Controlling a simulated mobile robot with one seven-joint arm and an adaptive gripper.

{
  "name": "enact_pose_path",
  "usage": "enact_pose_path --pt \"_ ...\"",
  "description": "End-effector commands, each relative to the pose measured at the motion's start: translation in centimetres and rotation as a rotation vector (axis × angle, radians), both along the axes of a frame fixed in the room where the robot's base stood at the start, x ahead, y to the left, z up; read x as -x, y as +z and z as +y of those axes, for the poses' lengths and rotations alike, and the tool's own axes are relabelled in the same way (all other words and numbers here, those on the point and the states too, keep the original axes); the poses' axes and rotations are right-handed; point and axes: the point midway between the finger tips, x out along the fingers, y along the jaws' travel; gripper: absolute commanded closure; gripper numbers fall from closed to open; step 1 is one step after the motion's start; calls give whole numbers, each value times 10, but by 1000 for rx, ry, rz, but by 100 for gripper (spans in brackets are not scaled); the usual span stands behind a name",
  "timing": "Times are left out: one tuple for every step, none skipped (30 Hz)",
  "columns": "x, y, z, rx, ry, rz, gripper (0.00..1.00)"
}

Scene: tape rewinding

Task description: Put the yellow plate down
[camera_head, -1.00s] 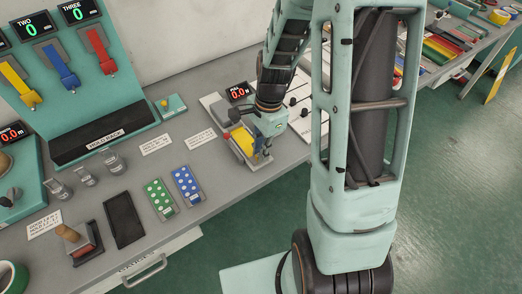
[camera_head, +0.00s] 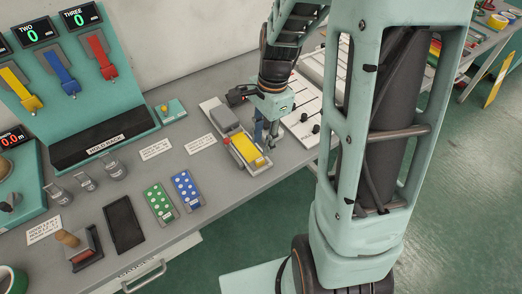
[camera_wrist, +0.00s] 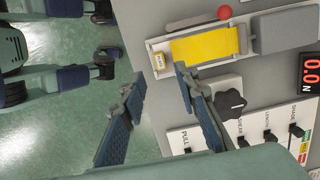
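The yellow plate (camera_head: 243,148) lies in the bed of a grey clamp fixture (camera_head: 226,120) on the bench. In the wrist view the yellow plate (camera_wrist: 205,47) lies flat between the fixture's rails.
A lever with a red knob (camera_wrist: 225,13) runs beside the fixture. A black star knob (camera_wrist: 231,103) and a white slider panel (camera_wrist: 243,133) are close to my fingers. Green (camera_head: 160,201) and blue (camera_head: 187,187) dotted strips lie to the left. The bench edge is near.

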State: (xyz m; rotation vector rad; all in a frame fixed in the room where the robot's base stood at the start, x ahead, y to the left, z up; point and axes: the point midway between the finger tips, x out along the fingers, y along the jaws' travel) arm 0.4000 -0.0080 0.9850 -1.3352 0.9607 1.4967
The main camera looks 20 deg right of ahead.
Motion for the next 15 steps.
enact_pose_path --pt "-2 12 -1 1 0 -6 71" --pt "-2 18 -2 1 0 -5 71" --pt "-1 25 -3 1 1 -4 71" --pt "-2 29 -3 1 0 -5 71" --pt "-2 34 -4 1 1 -4 71" --pt "-2 38 -5 0 1 -2 71" --pt "-2 41 -5 1 1 -1 71" --pt "-2 44 -5 1 0 -1 71" --pt "-2 47 -6 1 1 -1 71" --pt "-2 49 -6 1 1 -1 71" --pt "-2 50 -6 1 1 0 71" --pt "-1 51 -6 0 0 1 71" --pt "-1 52 -6 0 1 1 71" --pt "-1 52 -6 0 0 1 71" --pt "-1 52 -6 1 0 2 71"
